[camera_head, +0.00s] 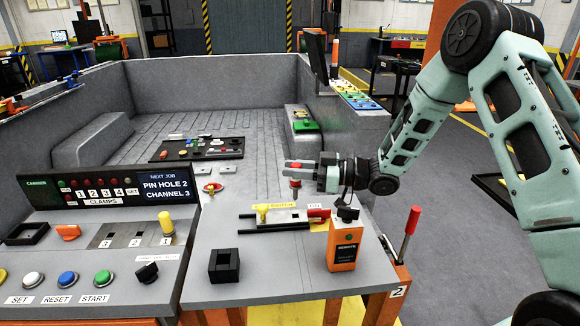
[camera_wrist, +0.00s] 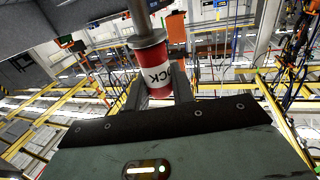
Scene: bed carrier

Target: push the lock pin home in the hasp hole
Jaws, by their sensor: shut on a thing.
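The lock pin has a red body with a white lettered band (camera_wrist: 155,78) and a steel shaft, and it fills the space between my fingers in the wrist view. In the head view my gripper (camera_head: 297,170) is shut on it, its arm reaching in from the right. The red pin (camera_head: 295,184) hangs below the fingers, above the latch plate. The latch assembly (camera_head: 290,217) lies on the grey console, with a yellow knob (camera_head: 262,210) at its left and a red part (camera_head: 319,213) at its right. The hasp hole cannot be made out clearly.
An orange box labelled remote (camera_head: 344,243) stands right of the latch. A black socket block (camera_head: 224,265) sits at the front left. A red-handled lever (camera_head: 409,230) rises at the right edge. The control panel (camera_head: 100,240) fills the left.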

